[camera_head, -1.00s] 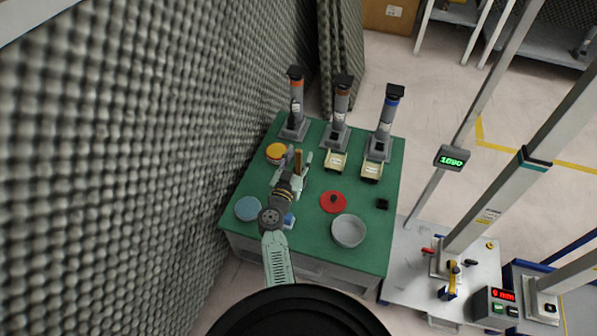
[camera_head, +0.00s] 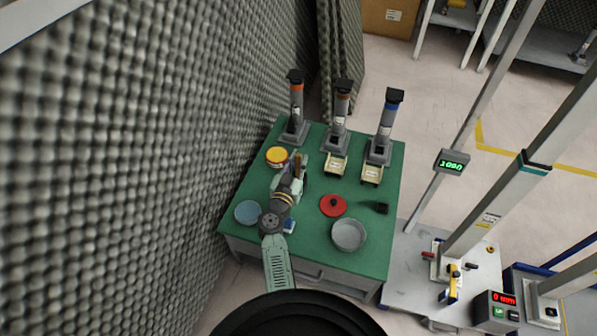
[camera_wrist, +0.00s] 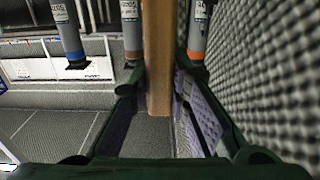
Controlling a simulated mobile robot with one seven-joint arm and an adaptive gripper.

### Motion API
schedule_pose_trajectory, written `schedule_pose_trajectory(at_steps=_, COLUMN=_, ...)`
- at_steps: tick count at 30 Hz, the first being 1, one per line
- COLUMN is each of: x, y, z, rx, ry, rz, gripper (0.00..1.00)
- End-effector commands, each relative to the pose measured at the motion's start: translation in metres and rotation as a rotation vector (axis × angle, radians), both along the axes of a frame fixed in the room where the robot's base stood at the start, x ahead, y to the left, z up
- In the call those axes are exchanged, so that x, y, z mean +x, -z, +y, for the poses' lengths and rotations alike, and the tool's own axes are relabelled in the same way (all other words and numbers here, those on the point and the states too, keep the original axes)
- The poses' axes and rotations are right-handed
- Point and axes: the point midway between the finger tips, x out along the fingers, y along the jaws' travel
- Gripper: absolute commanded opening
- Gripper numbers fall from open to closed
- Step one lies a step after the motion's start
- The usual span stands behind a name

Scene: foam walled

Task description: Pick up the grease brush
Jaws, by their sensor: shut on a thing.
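The grease brush shows as an upright brown wooden handle (camera_head: 297,163) toward the back left of the green table. In the wrist view, the wooden handle (camera_wrist: 157,55) runs vertically between the two fingers. My gripper (camera_head: 295,170) is shut on this handle, with a finger on each side. The wrist view shows the gripper (camera_wrist: 160,85) close around it. The brush's lower end and bristles are hidden, so I cannot tell whether it touches the table.
A yellow-and-red tin (camera_head: 277,157) stands left of the gripper. Several dispenser columns (camera_head: 340,110) line the table's back. A foam wall (camera_head: 120,170) rises close on the left.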

Motion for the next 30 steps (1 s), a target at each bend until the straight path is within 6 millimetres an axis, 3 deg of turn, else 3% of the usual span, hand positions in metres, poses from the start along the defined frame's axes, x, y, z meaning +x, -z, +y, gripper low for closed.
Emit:
schedule_pose_trajectory(at_steps=8, x=0.0, y=-0.004, z=0.0, rx=0.0, ry=0.0, rz=0.0, gripper=0.0)
schedule_pose_trajectory(at_steps=14, x=0.0, y=-0.027, z=0.0, rx=0.001, ry=0.0, rz=-0.003, gripper=0.0)
schedule_pose_trajectory(at_steps=20, x=0.0, y=-0.073, z=0.0, rx=0.002, ry=0.0, rz=-0.003, gripper=0.0)
schedule_pose_trajectory(at_steps=30, x=0.0, y=-0.185, z=0.0, rx=0.002, ry=0.0, rz=-0.004, gripper=0.0)
